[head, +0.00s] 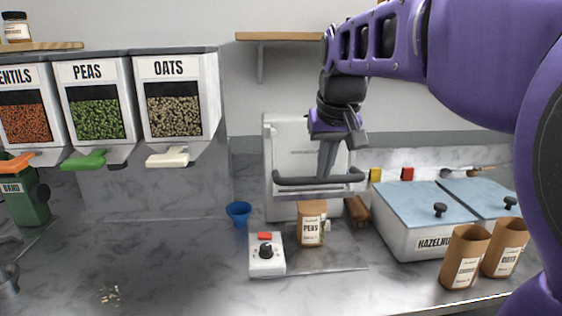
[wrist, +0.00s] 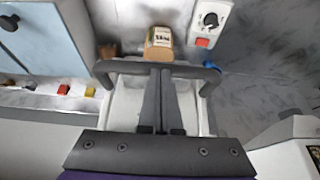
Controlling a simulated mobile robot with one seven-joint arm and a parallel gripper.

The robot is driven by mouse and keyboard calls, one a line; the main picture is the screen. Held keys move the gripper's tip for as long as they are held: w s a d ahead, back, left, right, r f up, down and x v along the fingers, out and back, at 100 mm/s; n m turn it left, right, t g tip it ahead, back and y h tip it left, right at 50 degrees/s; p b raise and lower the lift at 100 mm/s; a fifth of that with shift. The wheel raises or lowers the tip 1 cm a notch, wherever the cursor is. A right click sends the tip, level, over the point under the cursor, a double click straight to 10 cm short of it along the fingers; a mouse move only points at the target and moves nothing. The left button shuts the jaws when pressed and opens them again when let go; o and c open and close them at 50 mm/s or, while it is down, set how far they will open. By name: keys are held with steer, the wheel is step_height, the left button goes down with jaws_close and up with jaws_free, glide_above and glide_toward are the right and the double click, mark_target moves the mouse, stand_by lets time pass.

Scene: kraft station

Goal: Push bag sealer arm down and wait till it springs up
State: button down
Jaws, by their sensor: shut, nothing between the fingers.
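The bag sealer is a white upright unit (head: 283,160) at the back of the counter with a dark handle bar (head: 290,182) across its front. My gripper (head: 324,172) is shut and empty, pointing down at the bar. In the wrist view my gripper (wrist: 160,72) overlaps the middle of the handle bar (wrist: 125,67); whether they touch I cannot tell. A brown PEAS bag (head: 312,226) stands upright below the bar, and it also shows in the wrist view (wrist: 159,40). A control box (head: 266,262) with a red button and black knob sits in front.
PEAS (head: 98,115) and OATS (head: 178,105) dispensers hang at the left. A blue cup (head: 238,212) stands left of the sealer. A white bin (head: 410,225) and brown bags (head: 465,260) stand at the right. The counter's front left is mostly clear.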

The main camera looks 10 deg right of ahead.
steer(key=shift+s+a+r, duration=0.1)
steer(key=shift+s+r, duration=0.05)
step_height(320, 180, up, 10)
steer(key=p, duration=1)
steer(key=shift+w, duration=0.4)
steer(key=shift+f, duration=0.2)
step_height(320, 180, down, 11)
steer(key=b, duration=0.9)
steer(key=shift+b, duration=0.3)
steer(key=shift+f, duration=0.1)
